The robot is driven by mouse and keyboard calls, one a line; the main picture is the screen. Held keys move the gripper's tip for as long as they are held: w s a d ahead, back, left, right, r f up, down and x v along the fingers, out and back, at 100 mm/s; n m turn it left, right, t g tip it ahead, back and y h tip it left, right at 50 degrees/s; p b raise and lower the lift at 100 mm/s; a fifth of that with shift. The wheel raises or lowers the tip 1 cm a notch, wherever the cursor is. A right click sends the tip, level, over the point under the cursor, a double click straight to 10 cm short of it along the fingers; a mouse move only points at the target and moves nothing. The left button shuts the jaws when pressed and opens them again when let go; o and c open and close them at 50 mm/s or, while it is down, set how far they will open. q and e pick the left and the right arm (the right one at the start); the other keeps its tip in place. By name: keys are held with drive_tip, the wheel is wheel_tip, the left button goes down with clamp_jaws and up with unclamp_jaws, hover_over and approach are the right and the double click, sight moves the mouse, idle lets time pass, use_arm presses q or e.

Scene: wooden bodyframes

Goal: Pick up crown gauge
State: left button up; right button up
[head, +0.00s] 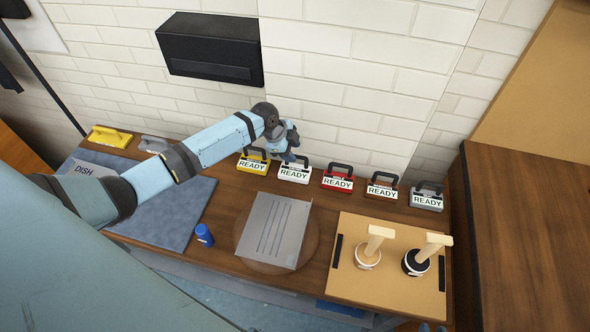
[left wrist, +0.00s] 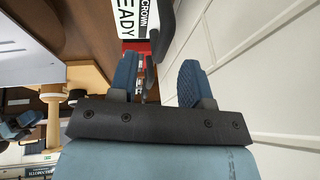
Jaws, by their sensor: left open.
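In the left wrist view a white label reading CROWN READY marks the crown gauge (left wrist: 134,22), with a dark handle (left wrist: 165,28). It appears to be the pale gauge (head: 294,174), second from left in the row by the wall in the head view. My left gripper (head: 289,152) is just above and behind it, fingers apart. In the left wrist view the handle lies beyond the open fingers of my left gripper (left wrist: 158,82); contact cannot be told. What looks like my right gripper's tips (head: 433,327) barely shows at the bottom edge.
Yellow (head: 252,164), red (head: 337,180), brown (head: 381,188) and grey (head: 427,198) gauges flank it closely, all labelled READY. The wall (head: 340,95) rises close behind. In front are a grey plate (head: 273,230), a blue cup (head: 204,235) and a tan board (head: 345,285).

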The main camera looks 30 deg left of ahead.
sight(295, 168)
use_arm(q)
drive_tip(key=x, duration=0.3)
drive_tip(key=shift+w+f, duration=0.15)
drive_tip(key=shift+f, duration=0.15)
clamp_jaws()
drive_tip(key=shift+a+r, duration=0.1)
drive_tip(key=shift+r, duration=0.1)
